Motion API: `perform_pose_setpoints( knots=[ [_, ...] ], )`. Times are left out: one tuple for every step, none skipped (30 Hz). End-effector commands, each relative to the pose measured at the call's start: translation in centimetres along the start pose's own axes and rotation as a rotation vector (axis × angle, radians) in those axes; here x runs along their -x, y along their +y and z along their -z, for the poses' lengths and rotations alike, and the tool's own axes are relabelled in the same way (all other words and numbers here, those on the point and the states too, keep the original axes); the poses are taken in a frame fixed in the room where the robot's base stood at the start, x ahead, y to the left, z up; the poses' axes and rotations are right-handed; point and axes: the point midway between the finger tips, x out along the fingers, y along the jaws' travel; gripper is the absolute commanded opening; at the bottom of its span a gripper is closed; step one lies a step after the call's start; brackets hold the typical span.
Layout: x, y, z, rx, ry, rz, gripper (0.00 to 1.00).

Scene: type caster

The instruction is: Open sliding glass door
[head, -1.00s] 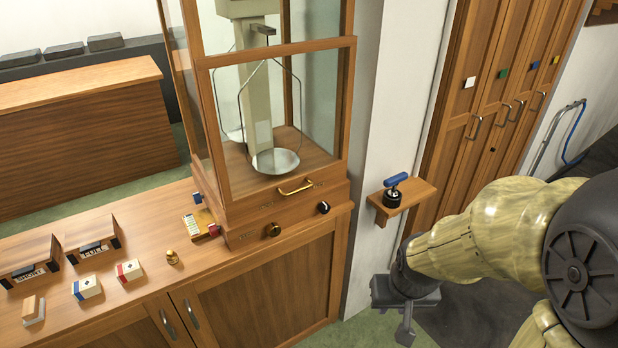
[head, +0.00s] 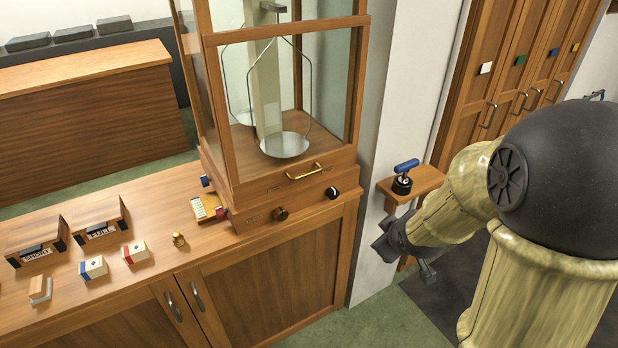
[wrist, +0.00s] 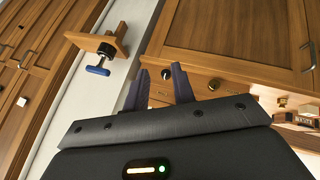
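The glass case on the counter has a wood-framed front glass door (head: 334,82) with a brass bar handle (head: 304,171) on its lower edge. The door looks down, with the handle just above the wooden base. Behind the glass hangs a balance pan (head: 285,145). My gripper (head: 385,248) is right of the counter, below and right of the handle and apart from it. In the wrist view its two dark fingers (wrist: 160,72) stand apart with nothing held between them. The glass door cannot be made out in the wrist view.
A small wall shelf (head: 428,180) with a blue-handled item (head: 405,168) is close above my gripper. The case base carries a brass knob (head: 281,214) and a black knob (head: 332,192). Boxes (head: 93,267) and a brass weight (head: 178,239) stand on the counter's left.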

Motion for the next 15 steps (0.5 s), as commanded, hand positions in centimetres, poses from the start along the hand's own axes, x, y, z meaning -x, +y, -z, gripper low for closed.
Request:
perform_pose_setpoints(
  knots=[
    [-1.5,0.3,1.1,0.109,0.062,-0.023,0.26],
    [-2.1,0.6,1.9,0.18,0.103,-0.04,0.26],
    [-2.9,0.8,3.1,0.274,0.16,-0.065,0.26],
    [-3.4,1.0,4.0,0.345,0.201,-0.085,0.26],
    [-3.9,1.0,4.8,0.413,0.243,-0.104,0.26],
    [-4.5,1.0,6.0,0.504,0.3,-0.134,0.26],
    [-4.9,1.0,6.8,0.571,0.342,-0.157,0.26],
    [-5.3,0.9,7.6,0.636,0.385,-0.181,0.26],
    [-5.7,0.7,8.7,0.721,0.441,-0.215,0.26],
    [-5.9,0.5,9.4,0.783,0.483,-0.241,0.26],
    [-6.1,0.2,10.1,0.838,0.522,-0.265,0.26],
    [-6.2,-0.1,10.9,0.905,0.572,-0.299,0.26],
    [-6.3,-0.3,11.4,0.948,0.605,-0.323,0.26],
    [-6.3,-0.6,11.9,0.986,0.636,-0.344,0.26],
    [-6.3,-0.8,12.3,1.027,0.667,-0.368,0.26]
  ],
)
